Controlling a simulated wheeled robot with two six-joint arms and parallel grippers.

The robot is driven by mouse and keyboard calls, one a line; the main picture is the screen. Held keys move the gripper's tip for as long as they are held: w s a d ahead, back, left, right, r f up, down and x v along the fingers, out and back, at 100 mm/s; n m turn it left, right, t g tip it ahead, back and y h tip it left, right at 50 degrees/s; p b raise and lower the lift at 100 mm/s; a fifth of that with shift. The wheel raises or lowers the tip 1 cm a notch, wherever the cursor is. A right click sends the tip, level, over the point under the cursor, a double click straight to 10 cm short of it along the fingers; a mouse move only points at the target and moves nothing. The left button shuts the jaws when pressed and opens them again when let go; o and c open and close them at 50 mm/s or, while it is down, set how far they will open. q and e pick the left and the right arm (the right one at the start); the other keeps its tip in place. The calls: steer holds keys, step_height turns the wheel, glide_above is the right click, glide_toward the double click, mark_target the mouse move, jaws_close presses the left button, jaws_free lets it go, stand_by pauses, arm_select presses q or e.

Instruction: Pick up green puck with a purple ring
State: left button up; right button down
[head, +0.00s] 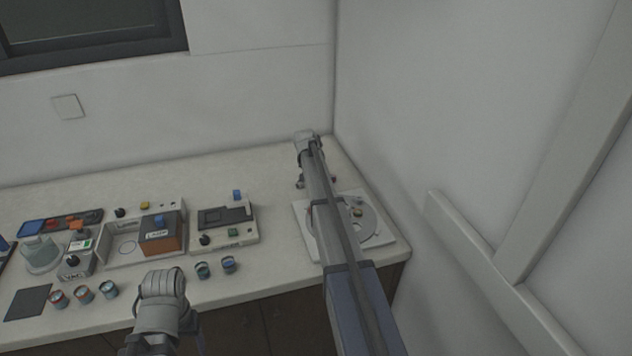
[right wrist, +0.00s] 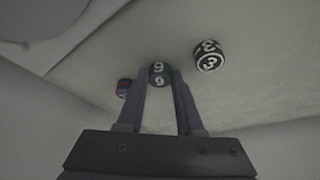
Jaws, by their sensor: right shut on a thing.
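My right arm reaches to the back right of the counter, past the round plate. In the right wrist view my right gripper (right wrist: 158,82) is shut on a dark greenish puck (right wrist: 158,73) with pale digits on it. No purple ring can be made out on it. A black puck with white digits (right wrist: 209,56) lies to the right of the fingers, apart from them. A small dark puck with purple and red (right wrist: 123,88) is left of the fingers. In the head view my left gripper (head: 163,285) is over the counter's front edge; its fingers cannot be made out.
A white plate with a grey disc (head: 378,218) lies under my right arm. A boxy device with an orange-brown block (head: 160,238) and a smaller device (head: 224,222) stand left. Several small cups (head: 109,290) line the front. Walls close in behind and right of the counter (head: 270,170).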

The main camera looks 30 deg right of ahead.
arm_select(q)
step_height(320, 180, up, 10)
steer(key=p, duration=1)
arm_select(e)
step_height(320, 180, up, 10)
